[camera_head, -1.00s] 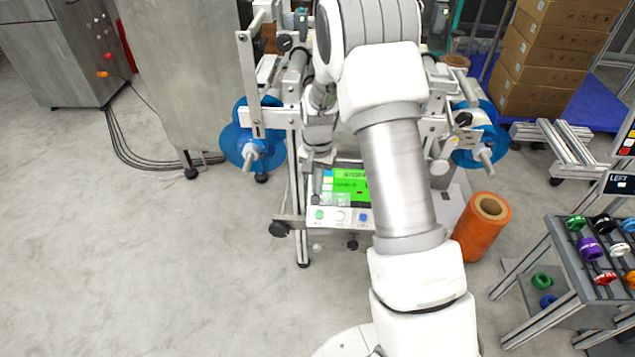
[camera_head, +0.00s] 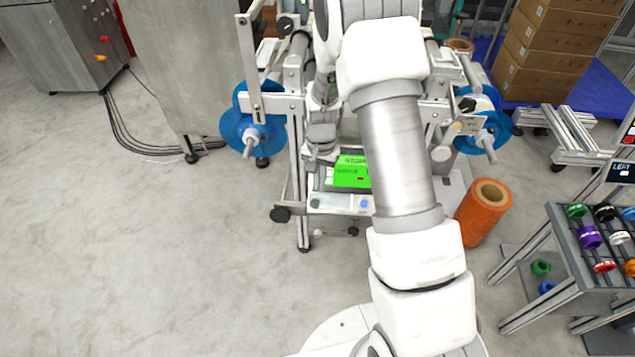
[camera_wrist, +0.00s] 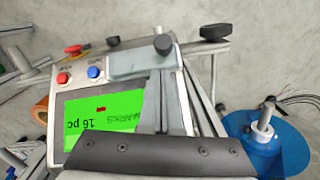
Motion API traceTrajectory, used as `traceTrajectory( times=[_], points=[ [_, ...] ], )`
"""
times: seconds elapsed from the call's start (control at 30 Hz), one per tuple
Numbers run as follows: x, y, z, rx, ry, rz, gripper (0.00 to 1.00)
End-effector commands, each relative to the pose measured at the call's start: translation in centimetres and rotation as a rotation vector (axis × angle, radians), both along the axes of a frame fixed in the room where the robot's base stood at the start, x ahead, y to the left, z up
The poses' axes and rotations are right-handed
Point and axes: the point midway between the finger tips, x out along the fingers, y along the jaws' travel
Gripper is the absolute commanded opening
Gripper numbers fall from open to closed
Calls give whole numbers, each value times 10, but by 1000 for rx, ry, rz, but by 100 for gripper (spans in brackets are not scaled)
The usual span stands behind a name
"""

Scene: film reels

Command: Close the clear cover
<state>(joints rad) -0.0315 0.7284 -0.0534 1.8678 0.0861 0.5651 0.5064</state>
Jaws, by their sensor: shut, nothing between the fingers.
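The control panel on the machine has a lit green screen (camera_head: 352,172), also in the wrist view (camera_wrist: 100,115). The clear cover (camera_wrist: 138,62) shows in the wrist view as a pale, see-through plate over one end of the button row. In the head view it appears as a pale patch (camera_head: 326,203) at the left of that row. A blue button (camera_wrist: 95,72) and a red button (camera_wrist: 63,78) are uncovered. My gripper (camera_wrist: 163,82) is shut and empty, its tips at or just above the cover's edge; I cannot tell whether they touch. My arm hides part of the panel.
Blue reels (camera_head: 252,125) (camera_head: 482,120) flank the panel on the machine. An orange roll (camera_head: 484,212) stands on the floor at right, near a rack (camera_head: 570,240) of small coloured spools. A black knob (camera_wrist: 214,31) sits on a bar beside the panel.

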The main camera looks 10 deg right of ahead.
Motion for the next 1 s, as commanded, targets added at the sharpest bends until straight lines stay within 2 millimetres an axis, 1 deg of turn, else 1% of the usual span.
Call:
traceTrajectory(
  times=[0.03,0.2,0.3,0.4,0.57,0.8,0.87,0.97,1.0],
  points=[
    [4,-4,15,0,-6,-2,0],
    [7,-4,57,0,-13,1,0],
    [7,-4,78,0,-13,1,0],
    [7,-5,94,-1,-12,1,0],
    [7,-5,108,-1,-11,0,0],
    [7,-5,113,-1,-12,1,0],
    [7,-5,117,0,-18,6,0],
    [3,-4,135,3,-39,25,0],
    [-1,-4,146,5,-51,36,0]
  ],
)
